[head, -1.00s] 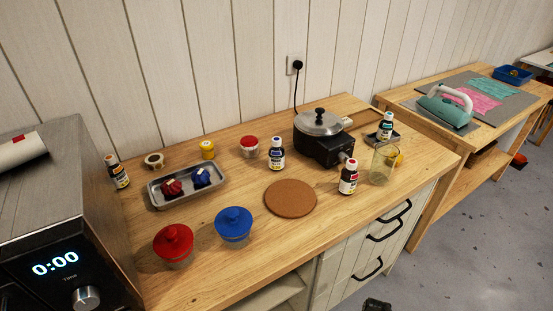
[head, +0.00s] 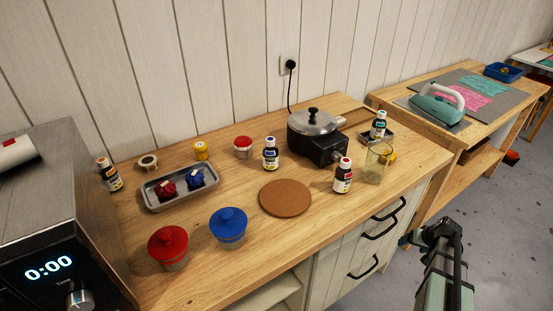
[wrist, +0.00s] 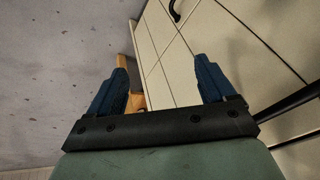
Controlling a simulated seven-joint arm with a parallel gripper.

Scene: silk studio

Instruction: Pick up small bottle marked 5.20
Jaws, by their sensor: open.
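One has an orange cap (head: 110,174), one a blue cap (head: 270,155), one a red cap (head: 342,176) and one a teal cap (head: 379,126). The marks on the labels are too small to read, so I cannot tell which says 5.20. My gripper (head: 430,234) is in front of the drawers at the lower right, away from all the bottles. In the wrist view my gripper (wrist: 161,72) is open, with nothing between its blue fingers.
A glass jar (head: 376,163) stands close to the red-capped bottle. A hotplate with a pot (head: 315,123), a cork mat (head: 285,198), a metal tray (head: 158,203) and red (head: 168,243) and blue (head: 229,225) lidded jars occupy the counter. Drawer handles (head: 380,228) stick out near my gripper.

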